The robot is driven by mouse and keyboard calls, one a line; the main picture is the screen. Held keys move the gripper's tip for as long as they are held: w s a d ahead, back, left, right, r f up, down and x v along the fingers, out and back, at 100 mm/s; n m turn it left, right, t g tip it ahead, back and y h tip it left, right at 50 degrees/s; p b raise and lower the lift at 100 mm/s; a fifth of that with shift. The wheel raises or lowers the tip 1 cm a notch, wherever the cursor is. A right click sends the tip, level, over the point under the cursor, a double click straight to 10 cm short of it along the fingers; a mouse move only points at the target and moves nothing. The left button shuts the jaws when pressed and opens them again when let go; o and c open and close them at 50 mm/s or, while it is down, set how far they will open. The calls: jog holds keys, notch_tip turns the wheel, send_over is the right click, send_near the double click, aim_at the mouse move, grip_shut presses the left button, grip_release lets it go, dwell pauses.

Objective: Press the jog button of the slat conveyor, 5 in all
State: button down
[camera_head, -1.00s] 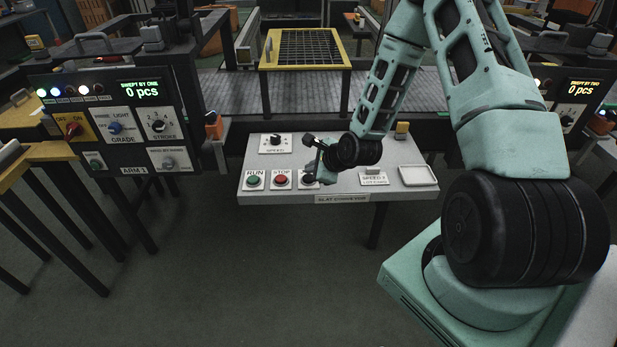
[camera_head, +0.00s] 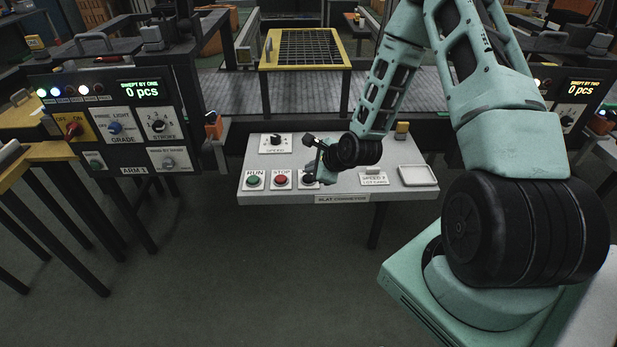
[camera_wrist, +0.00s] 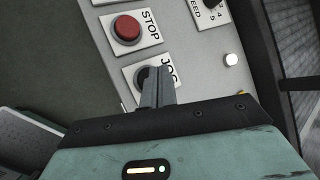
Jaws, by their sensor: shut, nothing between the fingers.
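The slat conveyor's control panel (camera_head: 340,197) is a pale slanted desk in the middle of the head view. Its jog button (camera_wrist: 142,74) is dark, on a white plate marked JOG, and is partly hidden by my fingers. My gripper (camera_wrist: 158,92) is shut and empty, with its fingertips over the jog button in the wrist view. I cannot tell whether the tips touch the button. In the head view my gripper (camera_head: 312,172) is at the jog button, just right of the red stop button (camera_head: 281,181). The slat conveyor (camera_head: 385,92) runs behind the panel.
The green run button (camera_head: 254,181) is left of stop. The speed knob (camera_head: 275,142) is behind them. A lot card (camera_head: 373,179) and a white tray (camera_head: 417,176) lie on the right. The arm 1 panel (camera_head: 125,125) stands left, its display reading 0 pcs.

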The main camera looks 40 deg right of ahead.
jog(key=shift+f, duration=0.1)
jog(key=shift+f, duration=0.35)
jog(key=shift+f+b, duration=0.45)
jog(key=shift+b, duration=0.1)
dwell(0.6)
jog(key=shift+r, duration=0.1)
jog(key=shift+r+p, duration=0.75)
jog(key=shift+r, duration=0.05)
notch_tip(320, 180, up, 5)
jog(key=p, duration=0.4)
jog(key=shift+r, duration=0.1)
dwell(2.5)
